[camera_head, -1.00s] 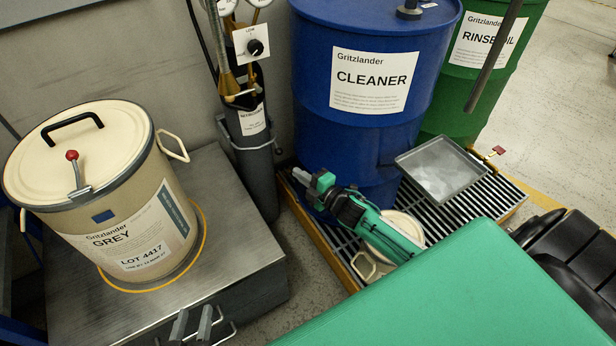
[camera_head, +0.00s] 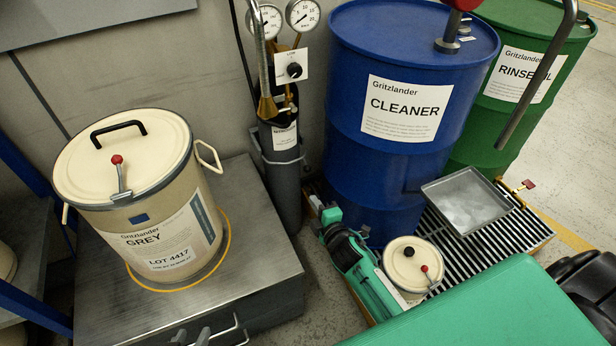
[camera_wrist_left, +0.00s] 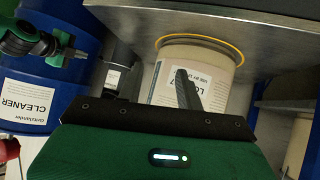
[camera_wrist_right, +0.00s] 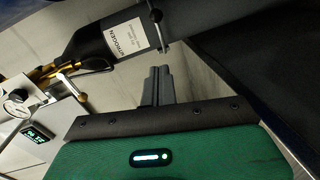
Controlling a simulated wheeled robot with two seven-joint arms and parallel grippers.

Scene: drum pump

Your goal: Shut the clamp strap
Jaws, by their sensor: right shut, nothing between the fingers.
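My right gripper (camera_head: 327,218) is right of the drum, shut and empty in the right wrist view (camera_wrist_right: 157,85).
A dark nitrogen cylinder (camera_head: 283,165) with gauges stands behind the bench. A blue CLEANER drum (camera_head: 400,160) and green RINSE OIL drum (camera_head: 520,75) stand right. A small cream pail (camera_head: 400,268) and metal tray (camera_head: 466,200) are on a grate (camera_head: 490,237). Bench space right of the drum is clear.

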